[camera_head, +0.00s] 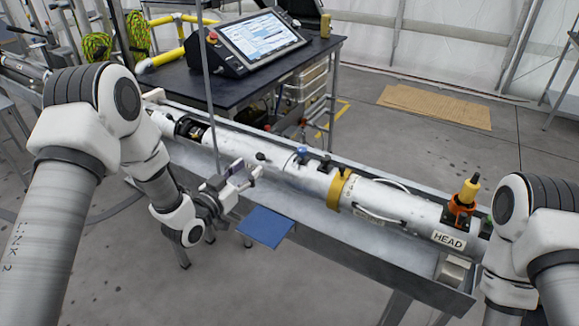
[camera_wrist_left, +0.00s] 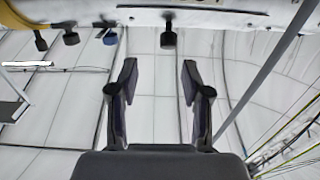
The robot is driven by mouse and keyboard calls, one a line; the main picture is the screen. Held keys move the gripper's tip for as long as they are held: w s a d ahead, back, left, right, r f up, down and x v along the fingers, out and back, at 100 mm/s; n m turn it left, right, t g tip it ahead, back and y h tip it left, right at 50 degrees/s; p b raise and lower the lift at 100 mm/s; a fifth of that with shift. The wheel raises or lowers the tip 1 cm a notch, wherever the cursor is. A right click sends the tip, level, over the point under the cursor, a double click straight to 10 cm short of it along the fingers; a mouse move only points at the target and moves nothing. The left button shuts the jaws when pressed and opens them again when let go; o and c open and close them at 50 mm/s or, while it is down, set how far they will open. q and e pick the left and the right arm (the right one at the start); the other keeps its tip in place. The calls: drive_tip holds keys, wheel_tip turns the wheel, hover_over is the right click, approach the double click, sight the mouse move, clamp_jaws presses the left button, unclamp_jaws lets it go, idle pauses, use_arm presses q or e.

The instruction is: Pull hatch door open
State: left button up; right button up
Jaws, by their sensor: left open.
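A long white cylinder (camera_head: 309,182) marked HEAD lies in a grey metal trough. A small black knob (camera_head: 260,156) stands out from its side. I cannot make out the outline of a hatch door around it. My left gripper (camera_head: 247,172) is open and empty, just in front of the cylinder near this knob. In the left wrist view, the cylinder spans the top edge and a black knob (camera_wrist_left: 168,38) hangs ahead of the spread fingers (camera_wrist_left: 158,68), apart from them. My right arm shows at the right edge, but its gripper is out of view.
A blue plate (camera_head: 265,227) sticks out from the trough's front edge, below my left gripper. A dark table (camera_head: 190,80) with a screen console (camera_head: 262,36) is behind. Open floor lies to the right.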

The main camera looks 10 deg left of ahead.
sight(260, 157)
use_arm(q)
drive_tip(key=w, duration=0.1)
drive_tip(key=w+p, duration=0.1)
drive_tip(key=w, duration=0.3)
drive_tip(key=shift+a+f, duration=0.1)
drive_tip(key=shift+f, duration=0.15)
drive_tip(key=shift+w+d+r+p, duration=0.1)
drive_tip(key=shift+w+d+p, duration=0.4)
drive_tip(key=shift+w+d, duration=0.7)
drive_tip(key=shift+a, duration=0.35)
drive_tip(key=shift+a+f, duration=0.1)
drive_tip(key=shift+f, duration=0.1)
drive_tip(key=shift+c, duration=1.3)
drive_tip(key=shift+r, duration=0.1)
clamp_jaws()
use_arm(e)
drive_tip(key=shift+w+a+r, duration=0.1)
drive_tip(key=shift+a+r, duration=0.15)
drive_tip(key=shift+r, duration=0.35)
drive_tip(key=shift+a+r, duration=0.25)
drive_tip(key=shift+r, duration=0.3)
